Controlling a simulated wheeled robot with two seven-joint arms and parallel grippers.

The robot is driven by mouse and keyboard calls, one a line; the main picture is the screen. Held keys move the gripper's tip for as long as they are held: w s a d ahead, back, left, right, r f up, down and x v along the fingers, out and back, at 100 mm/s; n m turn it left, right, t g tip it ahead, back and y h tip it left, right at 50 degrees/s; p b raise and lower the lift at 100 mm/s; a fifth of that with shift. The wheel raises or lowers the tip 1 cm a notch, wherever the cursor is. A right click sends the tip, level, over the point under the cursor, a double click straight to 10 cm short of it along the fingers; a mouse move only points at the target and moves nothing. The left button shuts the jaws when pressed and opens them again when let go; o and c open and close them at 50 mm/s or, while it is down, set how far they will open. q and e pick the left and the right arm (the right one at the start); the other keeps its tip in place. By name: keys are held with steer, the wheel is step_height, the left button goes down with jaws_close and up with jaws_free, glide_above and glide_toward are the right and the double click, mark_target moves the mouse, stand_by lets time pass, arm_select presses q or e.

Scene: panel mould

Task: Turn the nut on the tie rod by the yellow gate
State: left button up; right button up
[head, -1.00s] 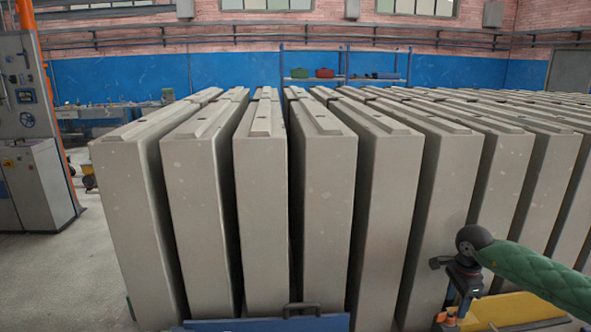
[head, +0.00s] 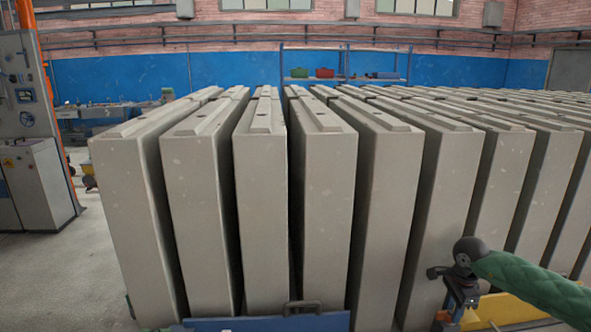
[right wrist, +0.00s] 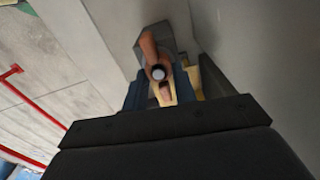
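The yellow gate (head: 505,311) lies low at the right in the head view, partly behind my right arm. My right gripper (head: 445,318) points down beside its left end, in front of the grey panels. In the right wrist view, a copper-brown winged nut (right wrist: 149,47) sits around the pale round end of the tie rod (right wrist: 158,73), before a grey plate. My right gripper's bluish fingers (right wrist: 163,93) stand apart, one on each side of the nut's lower wing. Contact with the nut cannot be told. My left gripper is not in view.
Tall grey panels (head: 320,200) stand in a close row with narrow gaps. A blue gate (head: 260,323) with a dark handle lies low at the front middle. A control cabinet (head: 35,185) stands at the left, with open floor (head: 75,270) between.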

steer(key=shift+c, duration=1)
jaws_close()
steer(key=shift+f+m+b, duration=0.1)
steer(key=shift+m+b, duration=0.6)
steer(key=shift+m, duration=0.4)
steer(key=shift+s+m, duration=0.15)
steer(key=shift+m, duration=0.45)
steer(key=shift+s+f+m+b, duration=0.1)
steer(key=shift+f+m+b, duration=0.05)
steer(key=shift+m+b, duration=0.55)
steer(key=shift+s+a+m, duration=0.1)
steer(key=shift+m, duration=0.7)
steer(key=shift+c, duration=0.2)
jaws_free()
steer(key=shift+r, duration=0.35)
